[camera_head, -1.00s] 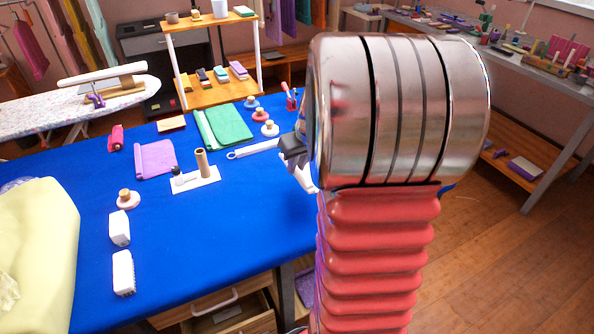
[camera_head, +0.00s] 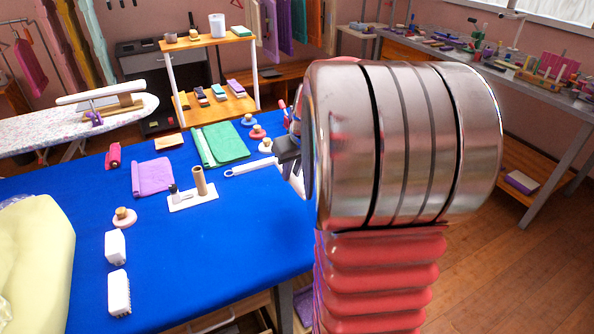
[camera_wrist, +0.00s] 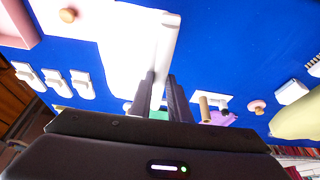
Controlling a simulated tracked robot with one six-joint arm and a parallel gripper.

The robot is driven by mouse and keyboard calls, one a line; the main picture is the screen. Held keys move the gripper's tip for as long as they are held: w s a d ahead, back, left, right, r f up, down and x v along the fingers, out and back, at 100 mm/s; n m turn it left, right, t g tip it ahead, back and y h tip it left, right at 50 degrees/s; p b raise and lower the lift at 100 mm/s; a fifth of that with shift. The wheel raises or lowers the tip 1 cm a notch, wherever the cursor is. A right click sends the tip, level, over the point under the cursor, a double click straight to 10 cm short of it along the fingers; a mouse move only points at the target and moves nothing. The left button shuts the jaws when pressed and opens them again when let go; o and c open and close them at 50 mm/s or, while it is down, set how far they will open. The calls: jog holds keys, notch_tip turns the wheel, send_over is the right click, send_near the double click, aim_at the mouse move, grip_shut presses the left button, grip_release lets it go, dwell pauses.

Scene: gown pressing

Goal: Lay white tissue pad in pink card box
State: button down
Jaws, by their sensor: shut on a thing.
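My gripper (camera_wrist: 163,88) is shut on the white tissue pad (camera_wrist: 140,45), which extends away from the dark fingers above the blue table. In the head view my arm hides most of my gripper; a dark part of it (camera_head: 287,148) shows at the arm's left edge, with a bit of white (camera_head: 297,180) below it. A pink box-like edge (camera_wrist: 12,28), probably the pink card box, is cut off at the upper left of the wrist view. Its inside is mostly out of frame. The pad is apart from it.
Several white pieces (camera_wrist: 55,83) lie left of the pad in the wrist view. A brown tube on a white base (camera_head: 199,182), a purple cloth (camera_head: 152,176) and a green cloth (camera_head: 222,143) lie on the blue table (camera_head: 220,240). A yellow cushion (camera_head: 35,260) fills the left front.

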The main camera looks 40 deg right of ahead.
jog(key=w+a+f+n, duration=0.1)
jog(key=w+a+f, duration=0.2)
jog(key=a, duration=0.7)
jog(key=w+a+f+n, duration=0.1)
jog(key=w+a+f, duration=0.3)
jog(key=a, duration=0.6)
jog(key=w+a+f+y, duration=0.1)
jog(key=w+a+f, duration=0.2)
jog(key=a, duration=0.7)
jog(key=shift+w+a+f+n, duration=0.35)
jog(key=shift+a+f+n, duration=0.05)
jog(key=shift+s, duration=0.15)
